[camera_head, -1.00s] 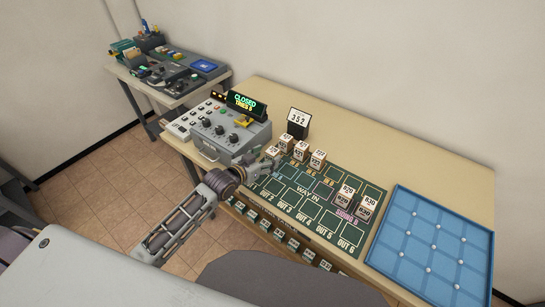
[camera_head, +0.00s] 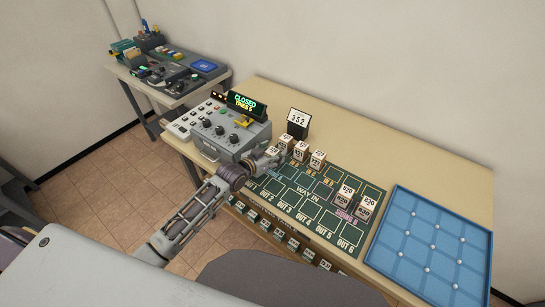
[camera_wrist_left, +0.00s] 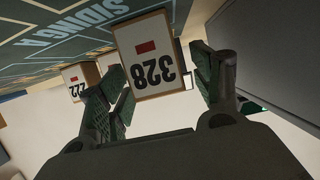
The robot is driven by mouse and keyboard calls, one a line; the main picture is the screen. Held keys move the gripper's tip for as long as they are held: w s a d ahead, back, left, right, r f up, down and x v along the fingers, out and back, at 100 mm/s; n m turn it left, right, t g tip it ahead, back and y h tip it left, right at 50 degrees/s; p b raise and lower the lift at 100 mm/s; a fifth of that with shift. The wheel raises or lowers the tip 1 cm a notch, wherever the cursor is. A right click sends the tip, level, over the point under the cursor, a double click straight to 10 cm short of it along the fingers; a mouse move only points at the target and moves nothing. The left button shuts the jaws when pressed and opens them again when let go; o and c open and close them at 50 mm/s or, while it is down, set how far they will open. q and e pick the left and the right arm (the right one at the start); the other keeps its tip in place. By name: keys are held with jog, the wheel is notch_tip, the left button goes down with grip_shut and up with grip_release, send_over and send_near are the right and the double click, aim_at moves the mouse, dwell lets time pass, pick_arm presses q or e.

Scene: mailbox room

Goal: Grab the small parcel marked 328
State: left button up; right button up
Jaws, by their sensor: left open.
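The small parcel marked 328 (camera_wrist_left: 152,62) has a white face with a red mark and shows upside down in the left wrist view. My left gripper (camera_wrist_left: 165,85) is open, with one finger on each side of this parcel; I cannot tell whether either finger touches it. In the head view the left gripper (camera_head: 270,156) is low at the left end of a row of three small parcels (camera_head: 301,151) on the dark green mat. Their labels are too small there to read surely. My right gripper is not in view.
A parcel marked 222 (camera_wrist_left: 74,84) stands close by. The grey control box (camera_head: 222,135) with a CLOSED display (camera_head: 246,103) is just left of the gripper. A 352 sign (camera_head: 298,120) stands behind the row. More parcels (camera_head: 356,201) and a blue tray (camera_head: 432,244) are to the right.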

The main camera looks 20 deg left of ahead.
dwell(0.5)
pick_arm(q)
jog(key=c, duration=1.2)
